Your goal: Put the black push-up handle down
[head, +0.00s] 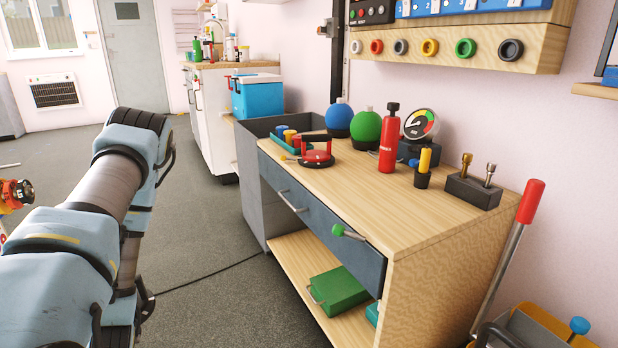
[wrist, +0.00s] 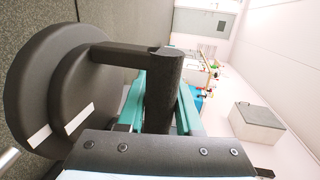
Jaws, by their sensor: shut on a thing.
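The black push-up handle (wrist: 164,85) is in the wrist view. Its thick grip stands between the two teal fingers of my gripper (wrist: 160,100), which are shut on it. A dark arm joins the grip to a large round black base with white stripes at the left of that view. The base is held clear of the fingers, tilted on its side in the picture. In the head view, the handle and my gripper do not show.
In the head view, a wooden workbench (head: 350,190) stands at the right. It holds a red bottle (head: 388,140), a green ball (head: 366,128) and a gauge (head: 421,124). A green box (head: 338,290) lies on the lower shelf. Grey floor (head: 225,270) lies open between my arm and the bench.

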